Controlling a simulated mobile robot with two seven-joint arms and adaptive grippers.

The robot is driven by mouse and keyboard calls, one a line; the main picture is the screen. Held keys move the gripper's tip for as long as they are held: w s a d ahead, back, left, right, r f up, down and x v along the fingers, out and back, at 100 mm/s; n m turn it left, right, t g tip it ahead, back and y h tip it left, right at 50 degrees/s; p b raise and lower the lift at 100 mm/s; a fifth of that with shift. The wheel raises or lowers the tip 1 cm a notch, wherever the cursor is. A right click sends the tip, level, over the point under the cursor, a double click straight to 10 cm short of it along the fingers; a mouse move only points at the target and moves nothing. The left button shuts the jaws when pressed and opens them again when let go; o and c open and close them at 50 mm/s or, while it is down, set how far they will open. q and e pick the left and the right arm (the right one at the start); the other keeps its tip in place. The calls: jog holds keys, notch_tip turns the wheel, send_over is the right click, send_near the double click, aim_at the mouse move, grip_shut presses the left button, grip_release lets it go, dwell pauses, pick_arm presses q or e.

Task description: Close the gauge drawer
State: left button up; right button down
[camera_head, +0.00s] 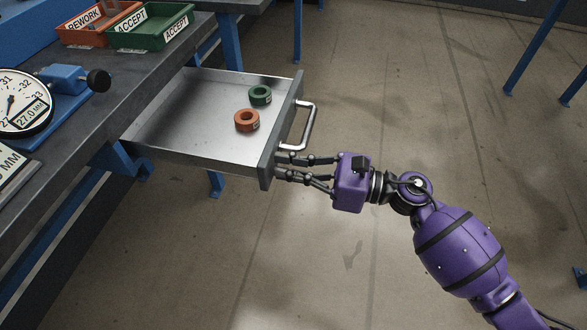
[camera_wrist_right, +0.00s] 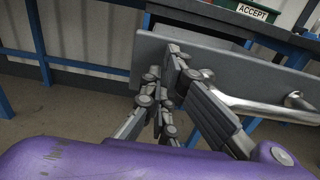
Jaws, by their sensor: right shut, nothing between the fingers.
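The gauge drawer (camera_head: 185,125) is pulled out from under the workbench, its grey front panel (camera_head: 281,130) facing right in the head view. A silver bar handle (camera_head: 303,127) is on the front. A green ring (camera_head: 260,95) and an orange ring (camera_head: 247,120) lie inside it. My right gripper (camera_head: 279,166) is shut and empty, its fingertips at the drawer front beside the handle's near end. In the right wrist view the fingers (camera_wrist_right: 160,75) are together close to the front panel (camera_wrist_right: 215,65), left of the handle (camera_wrist_right: 260,108); contact is hard to tell. My left gripper is not in view.
On the workbench (camera_head: 130,85) stand an orange REWORK tray (camera_head: 85,38), a green ACCEPT tray (camera_head: 150,40) and a dial gauge (camera_head: 25,103) on a blue base. Blue bench legs (camera_head: 215,184) stand below. The floor right of the drawer is clear.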

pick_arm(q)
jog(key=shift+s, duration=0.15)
pick_arm(e)
jog(key=shift+a, duration=0.1)
